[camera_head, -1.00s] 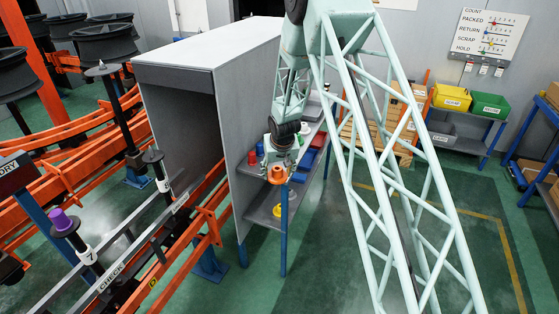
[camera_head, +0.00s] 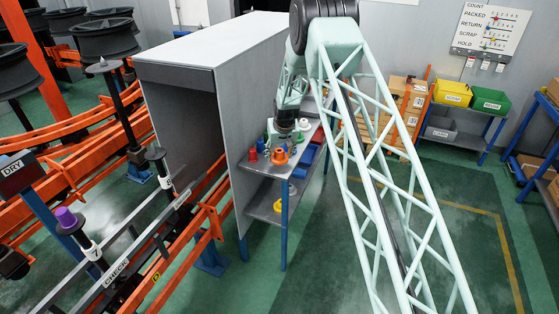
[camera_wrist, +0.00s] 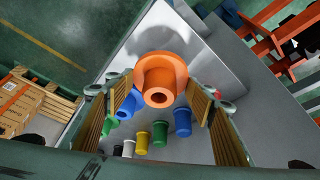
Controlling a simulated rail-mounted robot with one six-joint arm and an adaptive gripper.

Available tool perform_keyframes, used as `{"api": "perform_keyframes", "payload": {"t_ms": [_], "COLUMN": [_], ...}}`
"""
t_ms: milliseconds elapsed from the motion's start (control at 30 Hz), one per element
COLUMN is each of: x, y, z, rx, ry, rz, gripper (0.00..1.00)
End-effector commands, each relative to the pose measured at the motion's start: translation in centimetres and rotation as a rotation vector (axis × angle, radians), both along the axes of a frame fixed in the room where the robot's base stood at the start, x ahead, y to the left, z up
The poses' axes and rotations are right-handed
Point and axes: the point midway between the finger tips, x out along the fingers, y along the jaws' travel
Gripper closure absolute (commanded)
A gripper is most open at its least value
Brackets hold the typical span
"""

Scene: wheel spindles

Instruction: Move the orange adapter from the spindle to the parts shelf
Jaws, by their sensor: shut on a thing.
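The orange adapter (camera_head: 279,157) is a flanged ring with a round hole. It also shows in the wrist view (camera_wrist: 160,78), between the two finger pads. My gripper (camera_wrist: 163,97) is shut on it, with a pad on each side. In the head view my gripper (camera_head: 281,146) points down over the upper board of the grey parts shelf (camera_head: 259,168), near its front edge. I cannot tell whether the adapter touches the board. The spindle (camera_head: 157,168) by the rail at left has a bare black top.
Several coloured adapters stand on the upper board, including a yellow one (camera_wrist: 159,134), a green one (camera_wrist: 141,142) and a blue one (camera_wrist: 182,121). A purple adapter (camera_head: 66,217) sits on another spindle. The tall grey cabinet (camera_head: 222,120) borders the shelf's left.

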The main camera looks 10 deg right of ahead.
Motion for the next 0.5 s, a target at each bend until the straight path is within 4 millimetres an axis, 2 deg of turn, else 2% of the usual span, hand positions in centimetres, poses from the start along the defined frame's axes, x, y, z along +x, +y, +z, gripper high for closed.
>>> {"api": "perform_keyframes", "payload": {"t_ms": [500], "x": [0.14], "y": [-0.04], "z": [-0.46], "rx": [0.000], "ry": [0.001], "rz": [0.000], "gripper": [0.62]}}
